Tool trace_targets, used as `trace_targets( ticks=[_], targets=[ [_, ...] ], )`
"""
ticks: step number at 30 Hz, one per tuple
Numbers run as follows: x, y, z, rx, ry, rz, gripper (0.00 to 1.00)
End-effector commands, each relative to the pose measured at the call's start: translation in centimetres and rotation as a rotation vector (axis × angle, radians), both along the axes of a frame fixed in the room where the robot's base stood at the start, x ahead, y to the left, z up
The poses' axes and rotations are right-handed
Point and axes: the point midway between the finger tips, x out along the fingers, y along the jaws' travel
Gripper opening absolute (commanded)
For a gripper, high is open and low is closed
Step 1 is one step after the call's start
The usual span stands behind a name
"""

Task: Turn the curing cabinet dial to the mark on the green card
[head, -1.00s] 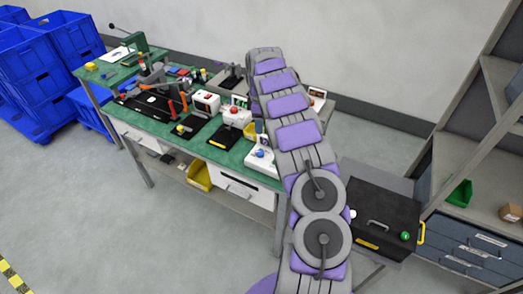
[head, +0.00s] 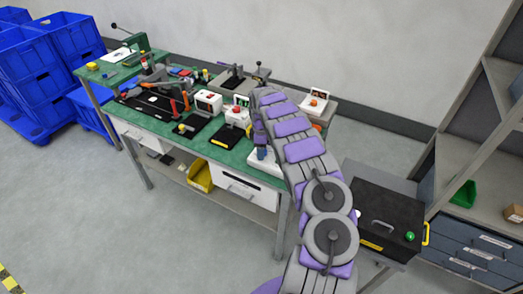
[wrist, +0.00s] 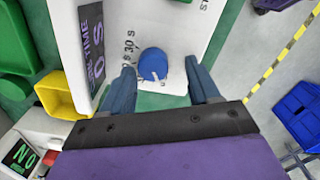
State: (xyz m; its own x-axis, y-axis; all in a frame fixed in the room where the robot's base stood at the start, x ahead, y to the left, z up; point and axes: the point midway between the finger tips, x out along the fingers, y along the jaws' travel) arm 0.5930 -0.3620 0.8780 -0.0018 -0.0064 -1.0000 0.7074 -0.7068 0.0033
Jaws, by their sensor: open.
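The blue dial (wrist: 153,63) sits on a white panel (wrist: 180,25) in the wrist view. Printing beside it includes "30 S", and a dark display (wrist: 94,45) with "TIME" and "0 S" is at the left. A small pale mark shows on the dial's lower edge. My gripper (wrist: 160,68) is open, with one finger on each side of the dial and a gap to each; I cannot tell its depth. In the head view the white unit (head: 256,168) is at the bench's front right, partly hidden by my arm and gripper (head: 262,152). I cannot make out the green card.
A white box with a red button (head: 236,114) and other fixtures stand close left on the green bench (head: 222,155). An orange-knobbed unit (head: 315,103) is behind my arm. A black case (head: 385,210) is at the right. A yellow bin (wrist: 62,95) shows in the wrist view.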

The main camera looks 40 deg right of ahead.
Motion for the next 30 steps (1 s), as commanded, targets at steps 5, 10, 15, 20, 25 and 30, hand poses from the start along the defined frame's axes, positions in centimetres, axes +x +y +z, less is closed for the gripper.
trace_targets(
  ticks=[5,10,15,20,25,30],
  targets=[
    [0.01,-0.33,-0.20,0.003,-0.001,-0.001,0.61],
    [0.02,-0.21,-0.13,0.001,-0.001,-0.001,0.51],
    [0.04,0.20,0.07,-0.003,-0.001,-0.001,0.35],
    [0.06,0.16,0.09,-0.004,-0.002,-0.001,0.20],
    [0.04,-0.01,-0.03,0.002,-0.002,0.000,0.05],
    [0.05,-0.06,-0.06,0.002,-0.001,-0.012,0.05]
  ],
)
